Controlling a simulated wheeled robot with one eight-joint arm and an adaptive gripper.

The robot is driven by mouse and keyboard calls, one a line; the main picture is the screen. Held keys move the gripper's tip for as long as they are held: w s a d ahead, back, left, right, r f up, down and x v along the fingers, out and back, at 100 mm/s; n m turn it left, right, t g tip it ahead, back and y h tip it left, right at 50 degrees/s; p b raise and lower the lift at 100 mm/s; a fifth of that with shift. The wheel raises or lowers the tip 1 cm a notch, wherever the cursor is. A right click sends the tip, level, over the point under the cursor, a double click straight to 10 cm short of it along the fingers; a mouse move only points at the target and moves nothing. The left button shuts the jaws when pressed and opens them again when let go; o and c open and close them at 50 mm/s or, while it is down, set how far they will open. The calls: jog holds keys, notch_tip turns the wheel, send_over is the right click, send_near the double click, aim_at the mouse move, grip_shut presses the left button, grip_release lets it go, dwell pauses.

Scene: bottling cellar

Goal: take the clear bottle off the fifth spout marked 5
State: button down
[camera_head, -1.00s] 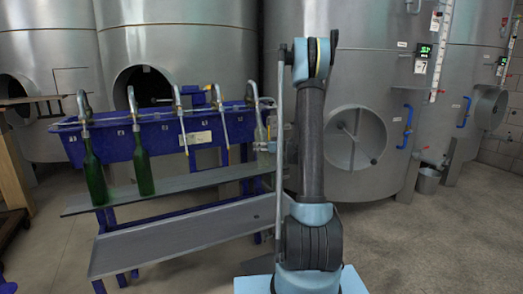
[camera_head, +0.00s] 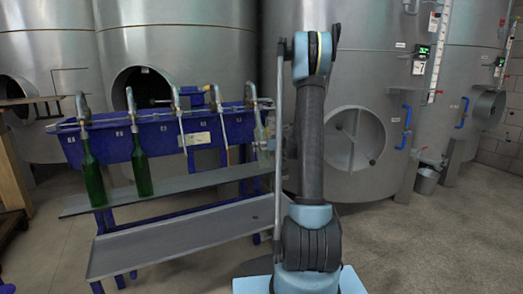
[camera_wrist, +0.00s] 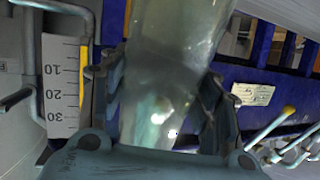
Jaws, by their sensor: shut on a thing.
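The clear bottle (camera_wrist: 180,30) fills the upper middle of the wrist view, tilted in the picture. My gripper (camera_wrist: 162,78) is shut around it, one finger on each side. In the head view the clear bottle (camera_head: 261,136) shows faintly at the right end of the blue filler rack, below the rightmost spout (camera_head: 252,92). My arm hides part of that area and the gripper there. I cannot tell whether the bottle's mouth is still around the spout.
The blue rack (camera_head: 165,137) carries several spouts; two green bottles (camera_head: 142,170) hang at its left end. A grey shelf (camera_head: 190,182) and a lower tray (camera_head: 185,238) run below. Steel tanks (camera_head: 185,50) stand behind. Floor at the right is open.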

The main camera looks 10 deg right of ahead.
aim_at(268, 167)
jog(key=shift+s+d+r, duration=0.1)
jog(key=shift+s+r, duration=0.1)
jog(key=shift+s, duration=0.15)
dwell(0.3)
jog(key=shift+s+d+r+g+h, duration=0.2)
jog(key=shift+s+r+g+h, duration=0.1)
jog(key=shift+s+r+g, duration=0.15)
jog(key=shift+s+f, duration=0.1)
dwell(0.4)
jog(key=shift+s+d+f, duration=0.1)
jog(key=shift+s+f, duration=0.15)
jog(key=shift+f, duration=0.3)
jog(key=shift+s+d+f, duration=0.15)
jog(key=shift+s+f, duration=0.1)
jog(key=shift+f, duration=0.3)
jog(key=shift+s+d+f, duration=0.1)
jog(key=shift+s+f, duration=0.15)
jog(key=shift+f, duration=0.3)
jog(key=shift+f, duration=0.15)
jog(key=shift+s+d+f, duration=0.15)
jog(key=shift+s+f, duration=0.25)
jog(key=shift+f, duration=0.45)
jog(key=shift+s+d+f, duration=0.1)
jog(key=shift+s+f, duration=0.3)
jog(key=shift+f, duration=0.4)
jog(key=shift+f, duration=0.15)
